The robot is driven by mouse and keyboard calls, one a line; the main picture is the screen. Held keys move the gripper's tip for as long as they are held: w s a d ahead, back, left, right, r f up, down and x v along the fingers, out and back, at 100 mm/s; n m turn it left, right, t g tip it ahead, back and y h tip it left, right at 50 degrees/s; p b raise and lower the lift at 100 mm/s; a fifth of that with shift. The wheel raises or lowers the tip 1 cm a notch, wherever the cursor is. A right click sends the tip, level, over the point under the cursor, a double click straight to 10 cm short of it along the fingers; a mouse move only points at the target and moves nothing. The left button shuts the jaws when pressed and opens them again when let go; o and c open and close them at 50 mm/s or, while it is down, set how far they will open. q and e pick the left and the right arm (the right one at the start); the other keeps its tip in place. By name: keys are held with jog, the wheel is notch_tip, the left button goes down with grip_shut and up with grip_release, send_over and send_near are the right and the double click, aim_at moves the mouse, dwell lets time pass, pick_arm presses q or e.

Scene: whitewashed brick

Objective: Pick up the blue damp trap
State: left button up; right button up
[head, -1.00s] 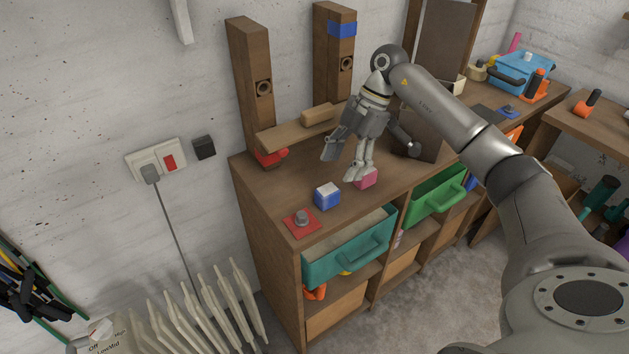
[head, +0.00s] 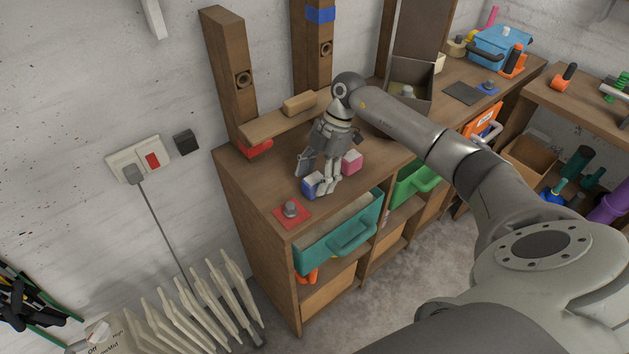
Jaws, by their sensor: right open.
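The blue damp trap (head: 310,189) is a small blue box with a pale top, standing on the wooden bench top near its front left. My right gripper (head: 316,182) is open and points down at it, with one finger behind its left side and the other at its right side. The fingers hide part of the box. I cannot tell whether they touch it. My left gripper is not in view.
A similar pink box (head: 352,162) stands close to the right of my gripper. A red plate with a grey knob (head: 291,210) lies to the left. A wooden shelf piece (head: 280,123) is behind. An open teal drawer (head: 340,235) sticks out below the front edge.

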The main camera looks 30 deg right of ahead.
jog(key=shift+a+f, duration=0.25)
jog(key=shift+f, duration=0.3)
jog(key=c, duration=1.2)
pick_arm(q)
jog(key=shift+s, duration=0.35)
pick_arm(e)
jog(key=shift+o, duration=0.2)
jog(key=shift+r, duration=0.2)
